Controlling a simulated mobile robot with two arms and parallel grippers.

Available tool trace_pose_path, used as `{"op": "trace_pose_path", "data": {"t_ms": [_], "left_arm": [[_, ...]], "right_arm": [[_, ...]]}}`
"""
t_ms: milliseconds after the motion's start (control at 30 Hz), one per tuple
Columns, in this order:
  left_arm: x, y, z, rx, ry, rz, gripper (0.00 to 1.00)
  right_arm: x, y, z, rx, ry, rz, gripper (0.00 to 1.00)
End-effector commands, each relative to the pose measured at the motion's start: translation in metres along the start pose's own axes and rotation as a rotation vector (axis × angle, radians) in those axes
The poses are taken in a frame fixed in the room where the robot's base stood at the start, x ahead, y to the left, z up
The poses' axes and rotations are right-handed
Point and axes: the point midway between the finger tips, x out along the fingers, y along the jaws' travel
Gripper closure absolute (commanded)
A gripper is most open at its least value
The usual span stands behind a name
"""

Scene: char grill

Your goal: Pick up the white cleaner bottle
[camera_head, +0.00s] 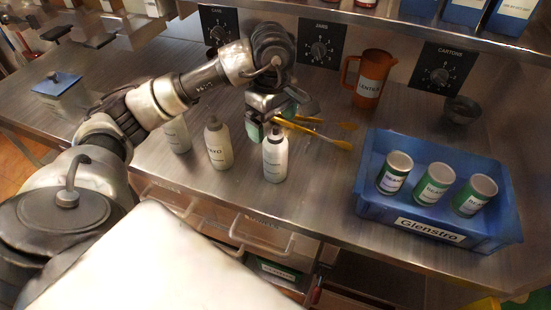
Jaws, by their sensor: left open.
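My left gripper (270,122) is open and points down just above and behind the white bottle's top. Whether it touches the bottle cannot be told. My right gripper is not in view.
Yellow-handled tools (325,134) lie right of the gripper. A blue crate (432,228) with three green-and-white cans stands on the right. An orange pitcher (371,78) and a small metal bowl (461,110) are at the back. The counter (325,180) between bottle and crate is clear.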

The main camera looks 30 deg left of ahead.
Motion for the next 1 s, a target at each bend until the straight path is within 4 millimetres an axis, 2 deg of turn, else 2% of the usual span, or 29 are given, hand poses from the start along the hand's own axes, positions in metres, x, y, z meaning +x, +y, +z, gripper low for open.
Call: {"op": "trace_pose_path", "data": {"t_ms": [233, 400, 667, 1000], "left_arm": [[0.029, 0.001, 0.003, 0.0, -0.003, -0.006, 0.08], [0.048, 0.001, 0.002, 0.0, -0.002, -0.003, 0.08], [0.051, 0.002, 0.002, 0.001, -0.002, 0.0, 0.08], [0.051, 0.002, 0.003, 0.001, -0.002, 0.0, 0.6]], "right_arm": [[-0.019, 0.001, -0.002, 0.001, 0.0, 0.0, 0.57], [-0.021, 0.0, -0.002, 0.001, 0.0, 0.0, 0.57], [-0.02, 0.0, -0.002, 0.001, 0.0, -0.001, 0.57], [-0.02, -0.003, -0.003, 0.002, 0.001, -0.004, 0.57]]}}
